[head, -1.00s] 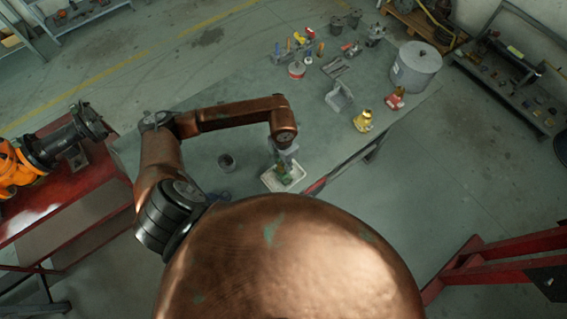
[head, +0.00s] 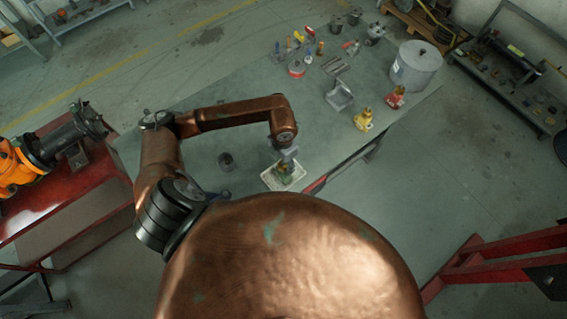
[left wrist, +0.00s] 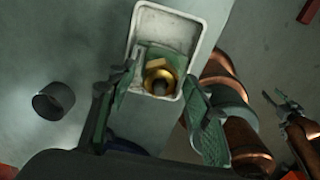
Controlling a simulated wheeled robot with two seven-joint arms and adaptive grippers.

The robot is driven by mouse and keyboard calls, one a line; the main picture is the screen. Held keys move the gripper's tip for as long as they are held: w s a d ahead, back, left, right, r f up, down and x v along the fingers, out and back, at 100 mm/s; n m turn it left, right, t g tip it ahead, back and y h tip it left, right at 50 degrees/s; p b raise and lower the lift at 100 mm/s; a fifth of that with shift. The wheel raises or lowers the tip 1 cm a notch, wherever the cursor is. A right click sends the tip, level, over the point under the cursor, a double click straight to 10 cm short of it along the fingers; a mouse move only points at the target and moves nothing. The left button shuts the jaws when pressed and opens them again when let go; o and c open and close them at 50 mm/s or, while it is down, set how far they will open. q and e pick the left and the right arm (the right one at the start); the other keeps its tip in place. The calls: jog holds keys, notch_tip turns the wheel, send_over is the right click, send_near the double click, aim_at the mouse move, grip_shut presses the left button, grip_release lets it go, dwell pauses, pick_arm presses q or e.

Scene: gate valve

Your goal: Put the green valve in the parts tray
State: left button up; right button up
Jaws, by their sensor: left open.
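The green valve (left wrist: 165,55) lies in the white parts tray (left wrist: 197,42) and shows its brass ring opening to the left wrist camera. In the head view the valve (head: 284,174) is partly hidden under my left gripper (head: 287,163), and the tray (head: 268,182) sits near the table's front edge. In the left wrist view my left gripper (left wrist: 160,82) is open, its two green-padded fingers apart on either side of the valve. I cannot tell whether a finger touches it. A copper arm with a dark gripper (left wrist: 282,105), apparently my right one, shows at the right; its jaw state is unclear.
A dark cup (head: 226,162) stands left of the tray. A yellow valve (head: 363,120), a red valve (head: 396,97), a grey bracket (head: 340,97) and a large grey pot (head: 416,66) stand farther right. The table's middle is mostly clear.

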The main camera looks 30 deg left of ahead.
pick_arm(q)
jog(key=shift+r, duration=0.55)
notch_tip(320, 180, up, 11)
jog(key=b, duration=0.1)
jog(key=shift+b, duration=0.4)
